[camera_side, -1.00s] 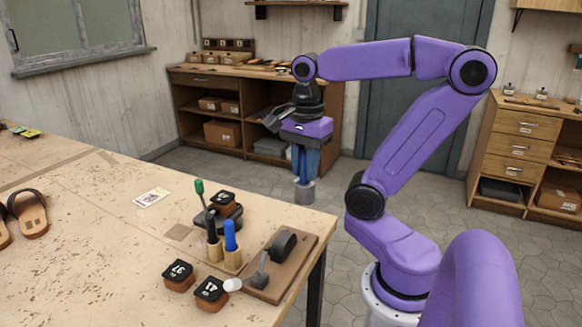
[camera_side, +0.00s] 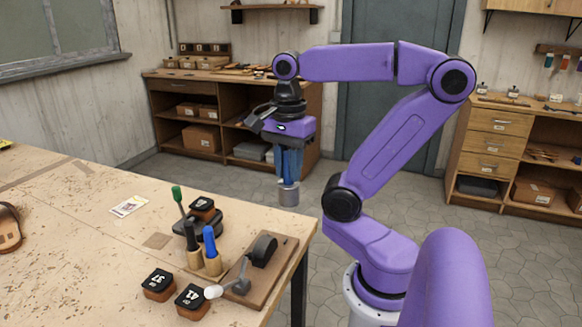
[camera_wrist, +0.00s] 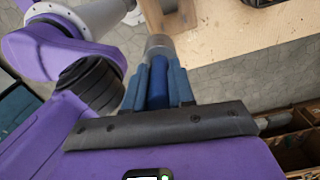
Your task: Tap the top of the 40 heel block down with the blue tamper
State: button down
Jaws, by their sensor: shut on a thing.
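My gripper (camera_side: 289,160) is shut on the blue tamper, high beyond the table's right edge. The tamper's grey cylindrical head (camera_side: 289,195) points down below the fingers, touching nothing. In the wrist view, its dark blue handle (camera_wrist: 158,85) sits between my blue fingers, with the grey head (camera_wrist: 159,45) past the tips. One dark-topped heel block (camera_side: 202,206) sits on a black stand (camera_side: 207,226) on the table. Two more brown blocks with black tops, one apparently marked 37 (camera_side: 159,284) and one 41 (camera_side: 193,301), stand at the front. The raised block's number is too small to read surely.
A card (camera_side: 129,205) and sandal (camera_side: 9,228) lie left.

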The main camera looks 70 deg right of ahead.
jog(key=w+a+r, duration=0.1)
jog(key=w+r, duration=0.1)
jog(key=w, duration=0.9)
jog(key=w+a+r, duration=0.1)
jog(key=w+r, duration=0.1)
jog(key=w, duration=0.9)
jog(key=shift+s+a+f, duration=0.1)
jog(key=shift+f, duration=2.85)
